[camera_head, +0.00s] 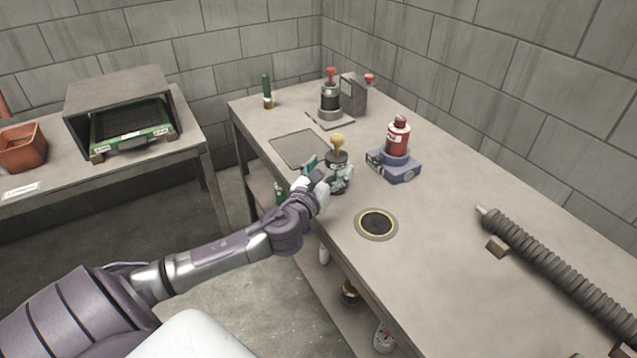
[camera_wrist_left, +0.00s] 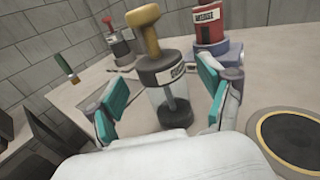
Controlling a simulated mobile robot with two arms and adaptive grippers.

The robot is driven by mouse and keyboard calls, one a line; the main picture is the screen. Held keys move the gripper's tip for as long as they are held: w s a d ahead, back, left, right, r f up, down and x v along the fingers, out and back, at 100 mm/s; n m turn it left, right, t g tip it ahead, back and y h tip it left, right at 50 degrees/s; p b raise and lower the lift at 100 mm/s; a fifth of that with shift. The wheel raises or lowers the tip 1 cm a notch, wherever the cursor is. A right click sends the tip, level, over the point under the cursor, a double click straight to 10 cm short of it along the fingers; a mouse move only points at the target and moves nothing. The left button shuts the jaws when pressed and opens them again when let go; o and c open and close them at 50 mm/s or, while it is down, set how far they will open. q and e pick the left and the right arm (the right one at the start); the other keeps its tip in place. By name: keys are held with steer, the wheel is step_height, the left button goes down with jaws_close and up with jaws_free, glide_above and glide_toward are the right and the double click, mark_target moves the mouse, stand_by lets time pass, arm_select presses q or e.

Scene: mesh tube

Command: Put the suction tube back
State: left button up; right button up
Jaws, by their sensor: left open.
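A clear cylinder (camera_head: 337,170) with a dark cap and a yellow knob stands upright on the workbench near its front left edge. It also shows in the left wrist view (camera_wrist_left: 172,101), with a dark rod inside. My left gripper (camera_head: 325,172) is open at this cylinder. In the left wrist view its teal-padded fingers (camera_wrist_left: 164,98) are spread to either side of it, with visible gaps. A dark ribbed hose (camera_head: 548,262) lies along the bench at the right. The frames do not show which of these is the suction tube. My right gripper is not in view.
A red-topped bottle (camera_head: 397,140) on a blue base (camera_head: 393,165) stands behind the cylinder. A round dark inset (camera_head: 376,223) lies in the bench to its right, and a flat square plate (camera_head: 299,149) to its left. A small block (camera_head: 497,247) touches or nearly touches the hose.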

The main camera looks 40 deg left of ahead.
arm_select(q)
steer(key=s+d, duration=0.1)
steer(key=s, duration=0.7)
steer(key=shift+s+d, duration=0.15)
steer(key=shift+d, duration=0.15)
